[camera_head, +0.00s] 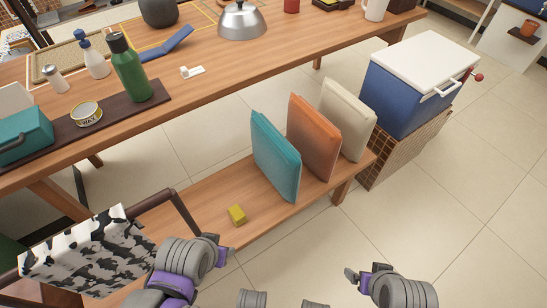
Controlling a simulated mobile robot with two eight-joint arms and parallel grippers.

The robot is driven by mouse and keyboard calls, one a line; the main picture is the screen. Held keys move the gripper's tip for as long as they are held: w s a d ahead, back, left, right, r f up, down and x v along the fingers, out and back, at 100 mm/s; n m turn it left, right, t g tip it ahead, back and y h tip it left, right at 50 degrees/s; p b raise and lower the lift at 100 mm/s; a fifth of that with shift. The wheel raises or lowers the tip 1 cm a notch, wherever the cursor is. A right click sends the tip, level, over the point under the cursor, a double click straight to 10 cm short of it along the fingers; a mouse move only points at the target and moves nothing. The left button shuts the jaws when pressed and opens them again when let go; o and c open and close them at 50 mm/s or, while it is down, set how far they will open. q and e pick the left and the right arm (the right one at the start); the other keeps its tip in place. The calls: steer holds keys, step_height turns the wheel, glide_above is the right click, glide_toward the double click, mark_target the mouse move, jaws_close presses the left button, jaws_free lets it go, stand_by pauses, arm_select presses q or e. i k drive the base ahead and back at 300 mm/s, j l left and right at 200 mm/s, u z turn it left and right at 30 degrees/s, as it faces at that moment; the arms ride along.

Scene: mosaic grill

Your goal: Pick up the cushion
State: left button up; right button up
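Three cushions stand upright in a row on a low wooden bench (205,188): a teal cushion (274,155) at the left, an orange cushion (313,138) in the middle and a cream cushion (347,118) at the right. My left gripper (221,250) is below the bench's near edge, left of the teal cushion and apart from it. My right gripper (357,279) is over the floor, below and right of the cushions, touching none. Both grippers are small in view, and their finger openings cannot be made out.
A yellow block (237,215) lies on the bench. A blue cooler with a white lid (403,92) stands right of the cushions on a tiled base. A cow-print chair (88,252) is at lower left. The long table (225,75) runs behind. Floor at right is clear.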

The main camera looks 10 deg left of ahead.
mark_target(281, 163)
steer(key=k+j+u, duration=0.25)
steer(key=j+u, duration=0.25)
steer(key=j, duration=0.15)
steer(key=k+j+u, duration=0.25)
steer(key=j, duration=0.15)
steer(key=i, duration=0.1)
